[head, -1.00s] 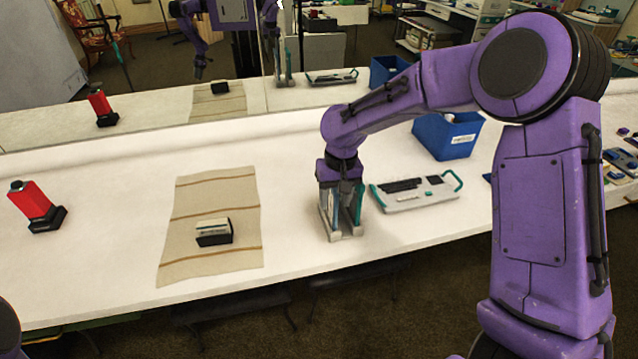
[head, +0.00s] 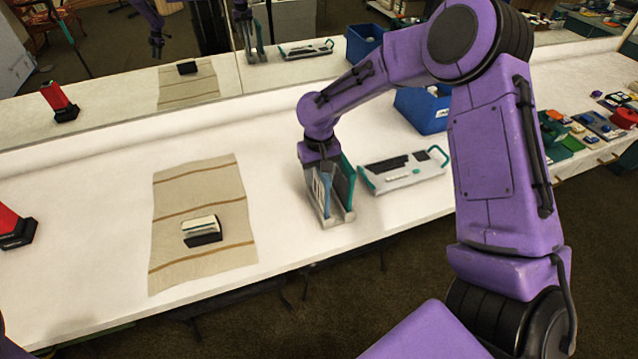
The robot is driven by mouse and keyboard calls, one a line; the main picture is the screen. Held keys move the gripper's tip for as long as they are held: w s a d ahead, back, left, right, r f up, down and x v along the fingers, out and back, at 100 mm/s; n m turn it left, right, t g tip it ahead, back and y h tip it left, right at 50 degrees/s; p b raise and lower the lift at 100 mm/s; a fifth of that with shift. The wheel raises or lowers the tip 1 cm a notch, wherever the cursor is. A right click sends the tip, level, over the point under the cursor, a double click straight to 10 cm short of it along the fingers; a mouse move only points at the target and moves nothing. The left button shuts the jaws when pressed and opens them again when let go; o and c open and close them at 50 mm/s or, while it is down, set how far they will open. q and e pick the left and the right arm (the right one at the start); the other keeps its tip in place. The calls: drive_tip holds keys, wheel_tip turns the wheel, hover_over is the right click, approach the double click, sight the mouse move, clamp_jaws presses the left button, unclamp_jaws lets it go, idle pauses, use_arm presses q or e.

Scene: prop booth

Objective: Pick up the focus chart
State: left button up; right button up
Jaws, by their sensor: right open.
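My right gripper (head: 329,190) points down at a small light-grey slotted stand (head: 338,220) on the white table. The patterned panel may be the focus chart, but I cannot tell surely. The gripper is open, its fingers partly lost among the panels; contact is unclear. My left gripper is not in view.
A striped cloth (head: 200,180) bears a black holder with cards (head: 202,231). A grey tray with teal handles (head: 405,178) lies right of the stand, a blue bin (head: 425,110) behind it. A red device (head: 14,228) stands at the left edge. A mirror backs the table.

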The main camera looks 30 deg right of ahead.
drive_tip(key=shift+d+f, duration=0.15)
drive_tip(key=shift+f, duration=0.55)
drive_tip(key=shift+r, duration=0.1)
drive_tip(key=shift+f+p, duration=0.3)
drive_tip(key=shift+p, duration=0.05)
clamp_jaws()
